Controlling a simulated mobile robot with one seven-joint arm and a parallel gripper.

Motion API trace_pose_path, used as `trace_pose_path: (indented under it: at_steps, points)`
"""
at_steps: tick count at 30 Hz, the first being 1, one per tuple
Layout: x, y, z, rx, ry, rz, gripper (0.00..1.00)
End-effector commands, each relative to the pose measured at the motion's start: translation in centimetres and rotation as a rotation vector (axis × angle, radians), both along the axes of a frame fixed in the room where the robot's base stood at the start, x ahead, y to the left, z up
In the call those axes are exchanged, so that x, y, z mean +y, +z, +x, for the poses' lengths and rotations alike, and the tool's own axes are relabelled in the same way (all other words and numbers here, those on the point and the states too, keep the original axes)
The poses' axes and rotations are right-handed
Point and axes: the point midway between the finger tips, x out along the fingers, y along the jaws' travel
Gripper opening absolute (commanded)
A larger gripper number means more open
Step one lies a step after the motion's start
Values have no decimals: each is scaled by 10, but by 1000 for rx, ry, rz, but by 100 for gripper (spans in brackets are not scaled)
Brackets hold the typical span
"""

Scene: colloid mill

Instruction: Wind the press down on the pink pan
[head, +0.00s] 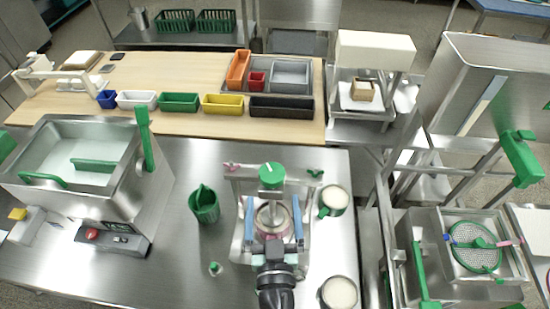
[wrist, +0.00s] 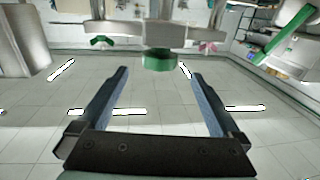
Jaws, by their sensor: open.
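The press stands on the steel table in the head view, a pale frame with a crossbar (head: 246,173) and a round green knob (head: 272,174) on top. A steel screw and plate (head: 268,216) hang under the knob. The pink pan (head: 264,233) is below the plate, only its rim showing in part; I cannot tell if the plate touches it. My gripper (head: 273,200) is open, its blue-lined fingers to either side of the screw in the picture. In the wrist view the green knob (wrist: 160,60) shows at the fingertips, between them and not gripped.
A green jug (head: 204,204) and a small green-topped item (head: 214,268) are left. A steel basin machine (head: 72,205) fills the table's left side.

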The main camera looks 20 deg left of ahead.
Motion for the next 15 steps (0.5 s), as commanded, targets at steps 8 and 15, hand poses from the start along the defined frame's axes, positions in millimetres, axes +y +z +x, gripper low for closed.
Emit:
trace_pose_path:
  at_steps: [8, 15]
  points:
    - [21, 1, 49, -4, 0, 0, 100]
    - [37, 1, 85, -4, 0, -2, 100]
